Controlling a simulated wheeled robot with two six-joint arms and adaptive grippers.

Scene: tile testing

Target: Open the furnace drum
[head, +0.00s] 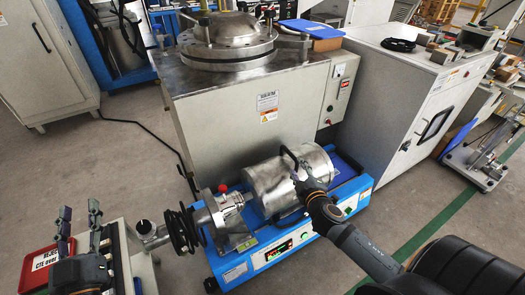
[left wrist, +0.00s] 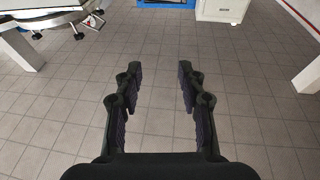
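The furnace drum (head: 268,186) is a silver metal cylinder lying on a blue machine base (head: 236,270) in the head view. A dark curved bar (head: 288,155), apparently its handle, stands up at the top of the drum. My right gripper (head: 301,178) is at the drum's right side, close to this bar. Its fingers are not clear, so I cannot tell whether they hold the bar. My left gripper (head: 80,212) is at the lower left, away from the drum. It is open and empty, as the left wrist view (left wrist: 160,70) also shows.
A grey cabinet with a round metal lid (head: 228,38) stands behind the drum. A white cabinet (head: 410,105) is at the right. A black coiled piece (head: 184,230) is left of the drum. A red-labelled box (head: 45,268) is near my left gripper. Tiled floor shows below it.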

